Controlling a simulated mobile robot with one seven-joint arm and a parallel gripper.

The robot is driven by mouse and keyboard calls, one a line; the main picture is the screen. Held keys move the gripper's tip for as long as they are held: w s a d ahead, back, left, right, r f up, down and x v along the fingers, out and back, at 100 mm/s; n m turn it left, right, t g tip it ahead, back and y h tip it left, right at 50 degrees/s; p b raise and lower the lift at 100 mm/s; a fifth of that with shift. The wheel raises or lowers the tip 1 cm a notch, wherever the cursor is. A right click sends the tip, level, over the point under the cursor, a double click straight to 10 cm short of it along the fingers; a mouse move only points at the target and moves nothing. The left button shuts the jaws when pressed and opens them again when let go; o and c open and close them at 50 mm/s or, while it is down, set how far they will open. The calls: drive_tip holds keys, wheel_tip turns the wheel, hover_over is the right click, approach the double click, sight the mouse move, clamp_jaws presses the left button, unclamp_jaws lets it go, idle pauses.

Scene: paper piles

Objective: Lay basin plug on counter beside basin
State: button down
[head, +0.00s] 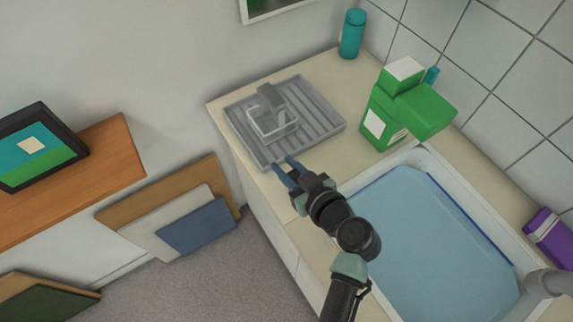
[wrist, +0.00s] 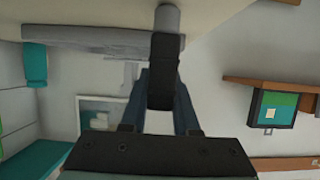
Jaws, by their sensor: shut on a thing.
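My gripper (head: 284,170) is over the counter's front left edge, at the near corner of the ridged grey drainer. Its blue fingers also show in the wrist view (wrist: 162,105), shut on a dark upright piece with a grey rounded end, which I take to be the basin plug (wrist: 165,72). The plug's grey end is against the counter surface in that view; I cannot tell whether it touches. In the head view the plug is not clearly visible. The basin (head: 430,245), full of pale blue water, is to the right of my gripper.
The grey drainer (head: 325,127) holds a clear container (head: 272,125). Bare counter (head: 345,165) lies between drainer and basin.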

drive_tip(key=shift+f, duration=0.15)
drive_tip(key=c, duration=0.7)
unclamp_jaws()
drive_tip(key=shift+o, duration=0.2)
